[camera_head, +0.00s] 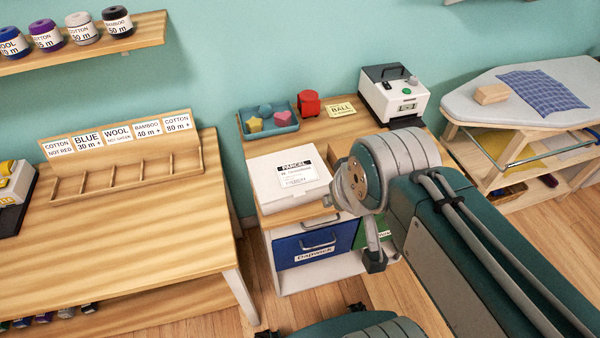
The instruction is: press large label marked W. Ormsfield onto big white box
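A big white box (270,195) sits on the wooden top of the cabinet in the middle. A large white label (300,178) with a black strip reading "PARCEL" lies on its top; its smaller print is too small to read. I cannot tell how firmly the label is attached. My arm reaches in from the lower right, its round joint just right of the box. Part of my gripper (374,258) shows below that joint, in front of the drawers. The rest is hidden by the arm, so its opening and any held thing cannot be made out.
Behind the box are a blue tray (270,130) of colored shapes, a red object (308,103), a yellow "BALL" card (341,106) and a white device (394,95). A blue drawer (300,249) is below. A wooden table (130,240) stands left, an ironing board (520,105) right.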

